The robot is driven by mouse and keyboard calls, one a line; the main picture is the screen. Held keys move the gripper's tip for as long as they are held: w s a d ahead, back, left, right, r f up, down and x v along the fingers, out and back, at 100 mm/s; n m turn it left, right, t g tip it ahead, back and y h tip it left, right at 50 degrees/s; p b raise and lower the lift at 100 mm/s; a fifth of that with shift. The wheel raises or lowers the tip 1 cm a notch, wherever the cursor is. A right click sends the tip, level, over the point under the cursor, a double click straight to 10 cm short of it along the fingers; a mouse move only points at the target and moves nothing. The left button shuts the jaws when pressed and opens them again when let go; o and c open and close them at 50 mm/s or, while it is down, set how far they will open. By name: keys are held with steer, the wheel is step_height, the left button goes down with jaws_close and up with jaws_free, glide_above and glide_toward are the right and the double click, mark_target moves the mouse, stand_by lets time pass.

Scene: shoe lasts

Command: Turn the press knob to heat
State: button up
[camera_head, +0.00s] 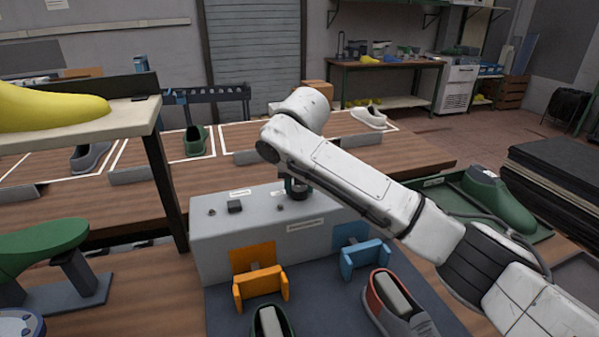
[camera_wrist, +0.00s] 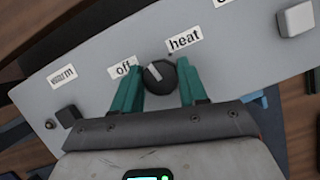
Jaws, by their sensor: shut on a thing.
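The grey press box (camera_head: 255,230) stands on the table in the head view, with small controls on its top. In the wrist view its panel (camera_wrist: 85,95) bears the labels warm (camera_wrist: 62,76), off (camera_wrist: 122,68) and heat (camera_wrist: 184,39). The dark round press knob (camera_wrist: 160,79) has a white mark pointing up and left, between off and heat, not in line with the heat label. My gripper (camera_wrist: 159,81) has its two green fingers on either side of the knob, shut on it. In the head view my gripper (camera_head: 297,187) is over the box's top, its fingertips partly hidden.
A pale square button (camera_wrist: 296,19) sits on the panel's right. Orange (camera_head: 260,284) and blue (camera_head: 365,258) holders stand before the box, with shoes near them. A shelf with a yellow last (camera_head: 50,107) rises at left. A green last (camera_head: 495,197) lies at right.

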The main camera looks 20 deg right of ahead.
steer(key=m+h+p, duration=0.1)
steer(key=m+p, duration=0.2)
steer(key=m+g+h+p, duration=0.1)
steer(key=m+p, duration=0.2)
steer(key=shift+a+r+m, duration=0.1)
steer(key=shift+r+m, duration=0.1)
steer(key=shift+m, duration=0.1)
steer(key=m+g+p, duration=0.1)
steer(key=m, duration=0.1)
steer(key=m+g+h+p, duration=0.1)
steer(key=m, duration=0.1)
steer(key=shift+f+m, duration=0.15)
steer(key=shift+m, duration=0.25)
steer(key=shift+p, duration=0.3)
steer(key=o, duration=1.1)
steer(key=shift+c, duration=0.2)
steer(key=v, duration=1)
steer(key=shift+a+r, duration=0.15)
steer(key=shift+r, duration=0.15)
steer(key=shift+f, duration=0.1)
